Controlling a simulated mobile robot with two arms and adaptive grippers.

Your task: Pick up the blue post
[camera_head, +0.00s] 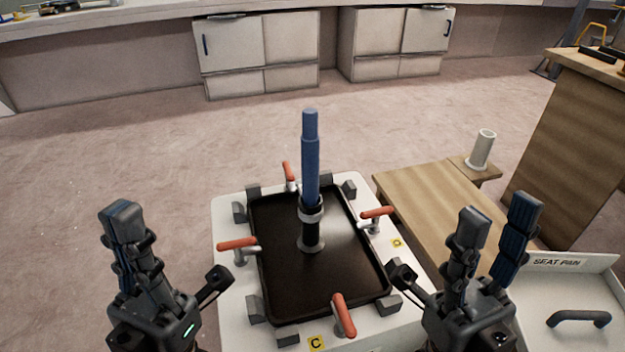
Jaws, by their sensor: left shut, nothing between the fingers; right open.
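The blue post (311,165) stands upright in a dark sleeve with a grey collar (311,209), in the middle of a black tray-like panel (275,285). My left gripper (122,222) is at the lower left, apart from the post, its fingers pointing up; it is shut and empty. My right gripper (497,227) is at the lower right, apart from the post, with its fingers spread open and nothing between them.
Clamps with red handles (237,243) and grey blocks surround the panel on a white fixture (226,212). A wooden bench (430,195) with a pale cylinder (482,149) stands right. A "SEAT PAN" bin (560,263) is lower right. Open floor lies behind and left.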

